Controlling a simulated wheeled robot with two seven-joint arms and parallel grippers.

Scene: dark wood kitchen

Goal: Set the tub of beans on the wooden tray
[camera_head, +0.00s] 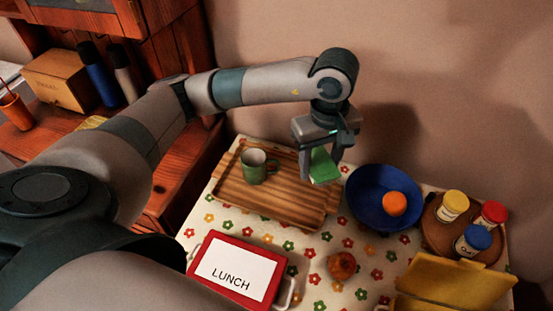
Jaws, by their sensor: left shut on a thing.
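The wooden tray (229,189) lies on the flowered cloth, with slats across its floor. A green mug (254,167) stands on its left part. My left gripper (321,158) is shut on a green tub (323,168) and holds it over the tray's right end. The gripper's fingers hide part of the tub and no label can be read, so I cannot confirm that it holds beans. Whether its underside touches the tray is hard to tell. My right gripper is not in view.
A blue bowl (363,214) with an orange (394,204) stands close right of the tray. Several lidded jars stand on a round wooden board (438,238). A red LUNCH box (226,238), a round pastry-like item (341,265) and a yellow open case (455,283) lie in front.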

